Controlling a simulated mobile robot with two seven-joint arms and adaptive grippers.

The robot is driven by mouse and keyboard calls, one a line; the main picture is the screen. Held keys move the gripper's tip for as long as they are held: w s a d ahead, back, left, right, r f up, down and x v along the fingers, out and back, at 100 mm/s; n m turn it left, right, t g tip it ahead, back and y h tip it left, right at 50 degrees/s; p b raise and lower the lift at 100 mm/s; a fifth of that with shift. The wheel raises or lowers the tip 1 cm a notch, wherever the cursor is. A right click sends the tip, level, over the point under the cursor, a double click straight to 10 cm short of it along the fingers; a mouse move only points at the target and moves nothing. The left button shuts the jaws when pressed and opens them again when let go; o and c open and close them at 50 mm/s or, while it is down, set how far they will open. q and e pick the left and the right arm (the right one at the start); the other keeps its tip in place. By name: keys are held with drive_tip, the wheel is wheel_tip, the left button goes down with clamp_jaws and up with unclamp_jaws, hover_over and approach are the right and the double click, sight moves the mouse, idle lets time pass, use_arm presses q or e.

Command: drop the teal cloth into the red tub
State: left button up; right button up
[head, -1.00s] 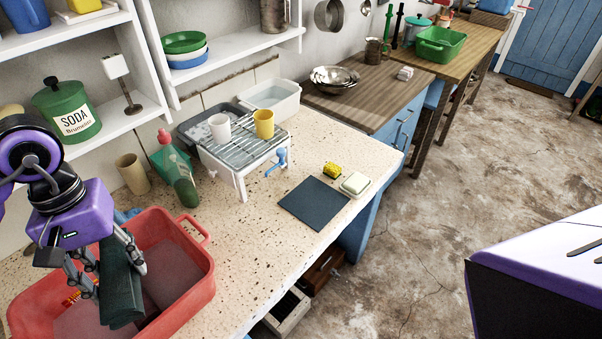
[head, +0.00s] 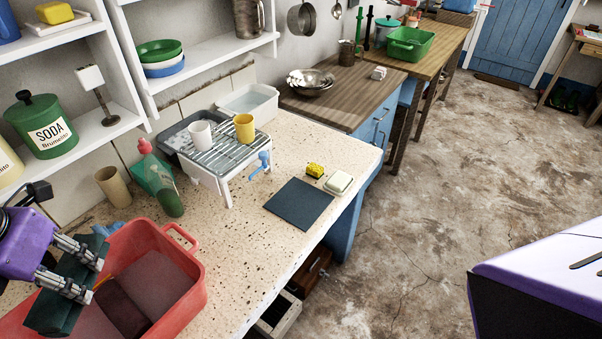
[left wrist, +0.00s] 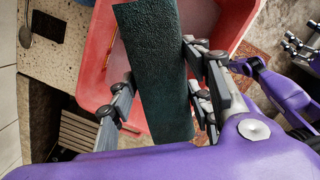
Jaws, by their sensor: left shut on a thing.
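The teal cloth (head: 48,314) is a dark, long folded shape, held tilted over the left part of the red tub (head: 196,292). My left gripper (head: 84,274) is shut on it, with fingers on both sides. In the left wrist view the cloth (left wrist: 155,60) sits between the fingers (left wrist: 165,105), with the tub (left wrist: 95,60) behind it. The tub stands on the speckled counter, its left part cut off or covered in the head view. A dark patch lies on its floor. My right gripper (left wrist: 298,45) seems to show small at the left wrist view's right edge; its jaws are unclear.
A green bottle (head: 160,185) and a beige cup (head: 112,187) stand behind the tub. A dish rack (head: 222,160) with two mugs is further along. A dark mat (head: 298,204), a yellow sponge (head: 315,170) and soap (head: 339,182) lie to the right. The counter's front is clear.

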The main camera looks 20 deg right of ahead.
use_arm(q)
drive_tip(key=n, duration=0.3)
drive_tip(key=a+n, duration=0.1)
drive_tip(key=n, duration=0.1)
drive_tip(key=shift+w+r+y, duration=0.15)
drive_tip(key=shift+r+y, duration=0.1)
drive_tip(key=shift+y, duration=0.15)
drive_tip(key=n, duration=0.2)
drive_tip(key=a+n, duration=0.1)
drive_tip(key=n, duration=0.2)
drive_tip(key=shift+w+a+r+y, duration=0.1)
drive_tip(key=shift+a+r+y, duration=0.1)
drive_tip(key=shift+y, duration=0.1)
drive_tip(key=shift+f+n, duration=0.35)
drive_tip(key=shift+n, duration=0.05)
wheel_tip(320, 180, down, 5)
drive_tip(key=shift+r+b, duration=0.2)
drive_tip(key=shift+b, duration=1)
drive_tip(key=shift+f, duration=0.35)
use_arm(e)
drive_tip(key=shift+s+d+f, duration=0.25)
drive_tip(key=shift+f, duration=0.4)
drive_tip(key=shift+s+d+f, duration=0.25)
drive_tip(key=shift+f, duration=0.35)
